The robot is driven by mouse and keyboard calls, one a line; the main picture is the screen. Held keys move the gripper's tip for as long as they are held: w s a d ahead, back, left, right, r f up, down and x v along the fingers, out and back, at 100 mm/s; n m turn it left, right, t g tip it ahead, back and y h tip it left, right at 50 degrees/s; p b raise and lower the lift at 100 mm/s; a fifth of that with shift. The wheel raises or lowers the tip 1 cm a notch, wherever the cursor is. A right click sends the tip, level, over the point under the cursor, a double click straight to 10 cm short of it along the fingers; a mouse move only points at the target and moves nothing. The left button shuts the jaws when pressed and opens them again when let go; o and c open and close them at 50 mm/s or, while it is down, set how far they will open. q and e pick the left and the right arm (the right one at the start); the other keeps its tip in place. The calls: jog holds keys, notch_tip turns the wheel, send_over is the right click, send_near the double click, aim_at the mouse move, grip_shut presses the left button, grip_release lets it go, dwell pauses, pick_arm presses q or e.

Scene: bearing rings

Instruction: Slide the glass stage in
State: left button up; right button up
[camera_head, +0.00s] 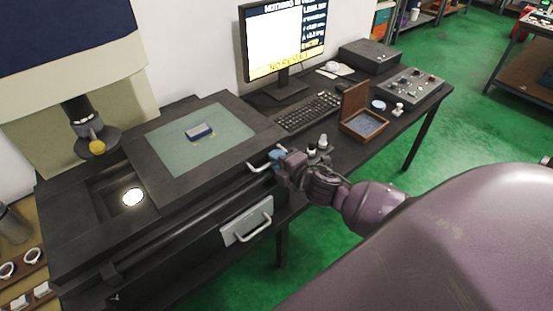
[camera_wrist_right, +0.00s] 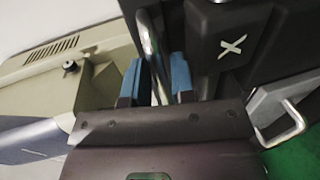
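The glass stage (camera_head: 171,145), a pale green pane in a dark frame, sits on the dark instrument bed, right of a bright round light (camera_head: 133,197) in an uncovered recess. A small blue-grey block (camera_head: 199,131) lies on the glass. My right gripper (camera_head: 276,160) is at the metal handle on the stage's right side. In the right wrist view its two blue fingers (camera_wrist_right: 157,80) are on either side of the handle bar (camera_wrist_right: 152,45); whether they press on it is unclear. My left gripper is not in view.
An optical head (camera_head: 90,140) hangs above the bed's left part. A drawer-like front with a handle (camera_head: 246,221) is below the stage. A keyboard (camera_head: 307,111), monitor (camera_head: 285,45) and open wooden box (camera_head: 364,120) stand on the desk behind my right gripper.

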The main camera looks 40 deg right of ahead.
jog(key=shift+w, duration=0.35)
grip_shut()
jog(key=shift+a, duration=0.15)
jog(key=a, duration=0.4)
jog(key=a+p, duration=0.1)
jog(key=a, duration=0.2)
jog(key=s+a+p, duration=0.1)
jog(key=a, duration=0.3)
jog(key=shift+a, duration=0.35)
jog(key=a, duration=0.8)
jog(key=s+a, duration=0.1)
jog(key=a, duration=0.3)
jog(key=shift+a, duration=0.15)
grip_release()
jog(key=shift+a, duration=0.1)
